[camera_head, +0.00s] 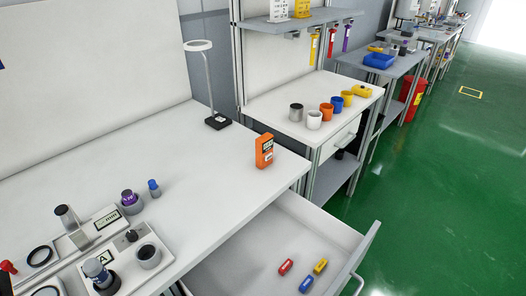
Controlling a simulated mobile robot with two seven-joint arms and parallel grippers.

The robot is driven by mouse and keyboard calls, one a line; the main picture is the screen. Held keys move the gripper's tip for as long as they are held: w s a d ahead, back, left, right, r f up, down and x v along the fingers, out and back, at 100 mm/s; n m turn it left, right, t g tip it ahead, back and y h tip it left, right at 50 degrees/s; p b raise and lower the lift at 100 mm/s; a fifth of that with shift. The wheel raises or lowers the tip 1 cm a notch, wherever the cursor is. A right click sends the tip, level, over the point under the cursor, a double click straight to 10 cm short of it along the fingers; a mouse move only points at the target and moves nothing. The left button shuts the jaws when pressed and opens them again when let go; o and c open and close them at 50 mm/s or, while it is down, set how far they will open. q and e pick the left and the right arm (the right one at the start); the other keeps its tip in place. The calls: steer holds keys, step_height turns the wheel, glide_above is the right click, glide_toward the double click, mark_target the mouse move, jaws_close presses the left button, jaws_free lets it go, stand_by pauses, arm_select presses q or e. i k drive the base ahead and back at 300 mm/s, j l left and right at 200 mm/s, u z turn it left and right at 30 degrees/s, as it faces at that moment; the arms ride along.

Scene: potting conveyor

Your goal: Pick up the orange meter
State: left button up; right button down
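The orange meter (264,151) stands upright on the white bench top (215,185), near its right edge. It has a dark display near its top and a pale label lower down. Neither of my grippers shows in the head view.
A grey-white drawer (290,240) is open below the bench, holding small red, blue and yellow pieces. A ring lamp (199,46) stands behind the meter. Trays of instruments (105,250) fill the front left. A second bench (290,98) holds several cups. Bench top around the meter is clear.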

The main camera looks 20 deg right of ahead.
mark_target(264, 144)
steer(key=k+j+u, duration=0.15)
steer(key=k+u, duration=0.3)
steer(key=k, duration=0.2)
steer(key=l+u, duration=0.2)
steer(key=u, duration=0.2)
steer(key=l+u, duration=0.25)
steer(key=u, duration=0.2)
steer(key=l+u, duration=0.2)
steer(key=u, duration=0.2)
steer(key=k+l, duration=0.1)
steer(key=l, duration=0.95)
steer(key=k+l, duration=0.15)
steer(key=l, duration=0.4)
steer(key=k+l, duration=0.1)
steer(key=l, duration=0.45)
